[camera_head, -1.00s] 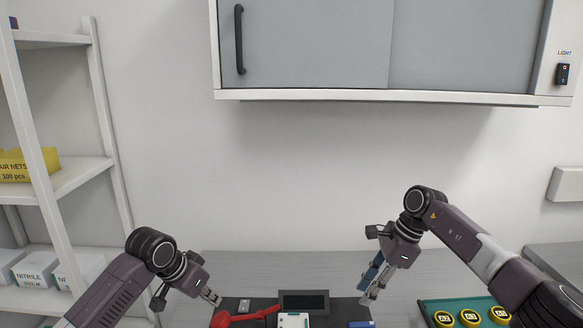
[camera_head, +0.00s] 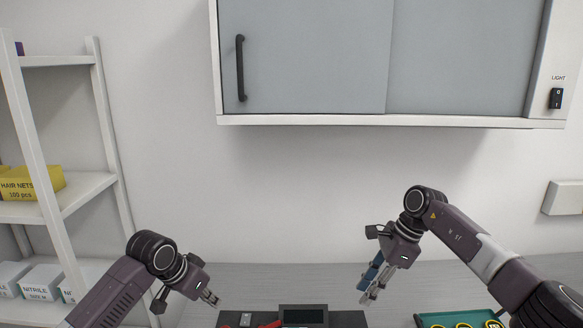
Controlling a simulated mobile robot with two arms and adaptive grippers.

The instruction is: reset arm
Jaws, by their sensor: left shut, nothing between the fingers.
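My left gripper (camera_head: 213,298) hangs at the lower left, shut and empty, its fingers pointing down and to the right. It appears above the grey bench, left of the dark equipment. My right gripper (camera_head: 370,293) points down at the lower right, also above the bench. A blue piece (camera_head: 370,274) shows along its fingers. I cannot tell whether this is held or part of the gripper, nor how far the jaws are open.
A dark unit with a screen (camera_head: 303,316) and a red item (camera_head: 268,325) sit at the bottom edge, partly cut off. A green tray (camera_head: 430,318) with yellow-rimmed round pieces is at lower right. A wall cabinet (camera_head: 300,60) hangs above; shelving (camera_head: 105,120) stands left.

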